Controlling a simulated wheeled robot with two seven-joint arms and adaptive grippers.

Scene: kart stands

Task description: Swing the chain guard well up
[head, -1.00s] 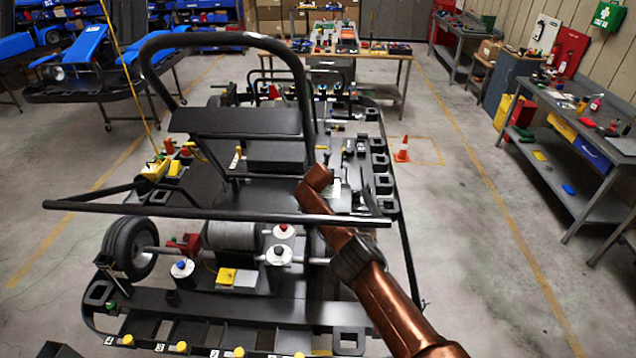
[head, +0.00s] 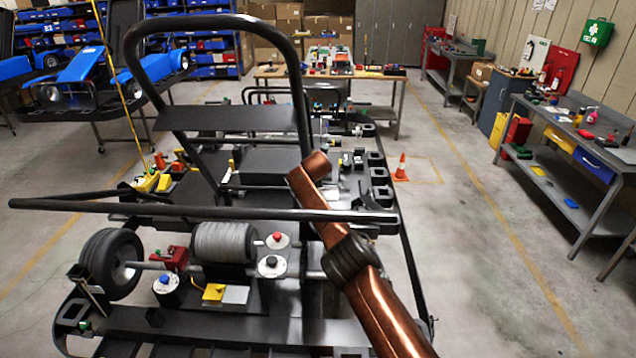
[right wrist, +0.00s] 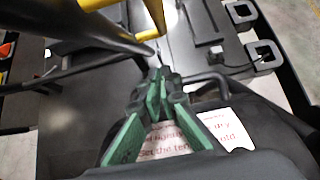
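The kart stand carries a black kart frame (head: 265,30) with a tall hoop and a long black bar (head: 200,210) across its near side. I cannot tell for sure which dark part is the chain guard. My copper right arm reaches in from the lower right in the head view, and its gripper is hidden there beyond the arm's end. In the right wrist view the right gripper (right wrist: 162,82) has green fingers with their tips together, and I see nothing held between them. Printed white labels (right wrist: 222,130) lie behind the fingers, and a dark tube (right wrist: 75,30) passes at upper left. My left gripper is out of view.
A tyre (head: 110,257), a grey drum (head: 225,242) and white spools (head: 272,265) sit at the kart's near end. A workbench (head: 585,165) stands at right, with an orange cone (head: 401,168) on the floor.

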